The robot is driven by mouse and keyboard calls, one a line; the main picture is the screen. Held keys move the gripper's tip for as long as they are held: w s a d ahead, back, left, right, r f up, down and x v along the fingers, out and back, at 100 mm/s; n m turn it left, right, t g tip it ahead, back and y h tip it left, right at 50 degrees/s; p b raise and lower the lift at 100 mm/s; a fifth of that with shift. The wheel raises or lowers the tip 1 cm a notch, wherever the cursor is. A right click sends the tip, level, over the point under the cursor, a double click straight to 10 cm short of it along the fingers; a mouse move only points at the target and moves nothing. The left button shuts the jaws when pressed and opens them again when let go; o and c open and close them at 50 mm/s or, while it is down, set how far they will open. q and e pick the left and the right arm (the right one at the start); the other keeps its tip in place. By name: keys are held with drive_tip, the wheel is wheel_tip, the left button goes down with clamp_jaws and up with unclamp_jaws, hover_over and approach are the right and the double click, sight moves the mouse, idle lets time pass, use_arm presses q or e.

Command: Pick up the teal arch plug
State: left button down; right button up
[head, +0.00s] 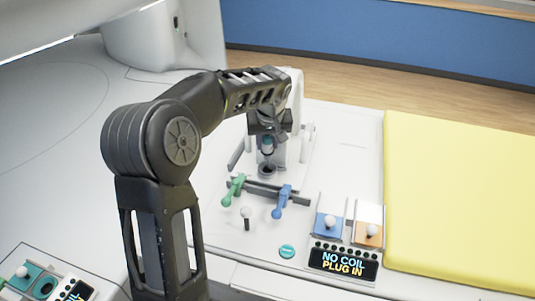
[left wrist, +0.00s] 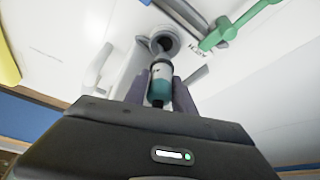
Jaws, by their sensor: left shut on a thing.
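The teal arch plug (head: 267,146) is a small cylinder with a teal band and pale and dark parts. My left gripper (head: 268,134) is shut on it and points down. In the left wrist view the teal plug (left wrist: 161,82) sits between the two dark fingers of my left gripper (left wrist: 159,92). A round grey socket with a dark opening (head: 267,170) lies just below the plug, and it also shows in the left wrist view (left wrist: 165,42). I cannot tell whether the plug's end touches it. My right gripper is not in view.
A green lever (head: 233,188) and a blue lever (head: 281,202) stand in front of the socket. A white-knobbed stick (head: 246,214) is nearby. A display reading "NO COIL PLUG IN" (head: 343,262) sits front right, beside a yellow pad (head: 450,190).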

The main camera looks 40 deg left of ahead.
use_arm(q)
wheel_tip(320, 180, up, 12)
drive_tip(key=shift+f, duration=0.1)
idle(0.9)
